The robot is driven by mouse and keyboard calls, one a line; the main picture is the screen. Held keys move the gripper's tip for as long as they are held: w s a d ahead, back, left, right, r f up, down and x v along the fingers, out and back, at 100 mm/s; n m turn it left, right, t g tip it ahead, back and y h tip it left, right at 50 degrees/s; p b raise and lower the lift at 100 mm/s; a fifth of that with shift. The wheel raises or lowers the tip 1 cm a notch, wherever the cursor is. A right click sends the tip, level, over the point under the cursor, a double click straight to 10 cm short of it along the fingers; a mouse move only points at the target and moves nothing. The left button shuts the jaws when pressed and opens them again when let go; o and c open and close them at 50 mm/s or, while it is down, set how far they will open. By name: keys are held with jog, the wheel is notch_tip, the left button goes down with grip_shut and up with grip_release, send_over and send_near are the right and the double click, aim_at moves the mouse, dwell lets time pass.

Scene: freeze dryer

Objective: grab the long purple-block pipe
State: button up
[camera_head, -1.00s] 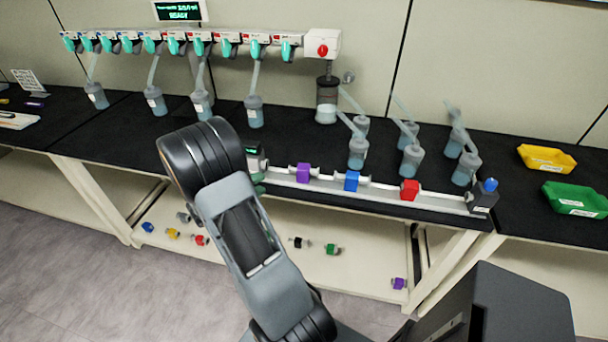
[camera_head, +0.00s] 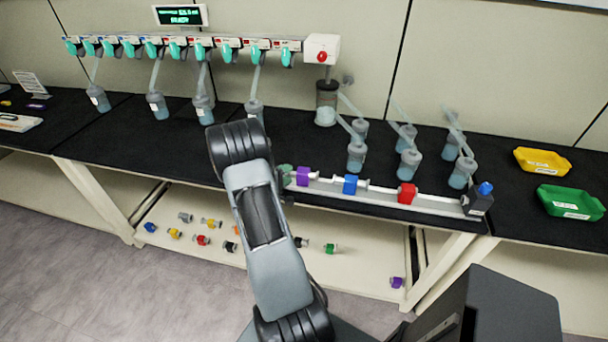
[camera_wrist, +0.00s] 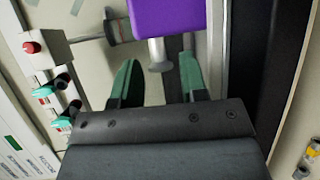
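A pipe with a purple block (camera_head: 303,177) lies at the left of the pipes on the light rail on the bench. In the wrist view its purple block (camera_wrist: 166,17) is large at the top, with a pale pipe stub pointing toward my gripper. My gripper (camera_wrist: 157,78) is open, its two green fingers either side of the line of that stub. The fingers look short of the block, with a gap on each side. In the head view a green part of my gripper (camera_head: 286,176) shows just left of the purple block; my arm hides the rest.
Blue (camera_head: 350,184) and red (camera_head: 407,193) block pipes lie farther right on the rail (camera_head: 385,203). Flasks stand behind it. Another purple-block piece (camera_head: 397,282) and several small pieces lie on the lower shelf.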

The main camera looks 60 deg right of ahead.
jog(key=shift+s+d+f, duration=0.1)
jog(key=shift+d, duration=0.4)
jog(key=shift+c, duration=0.3)
grip_shut()
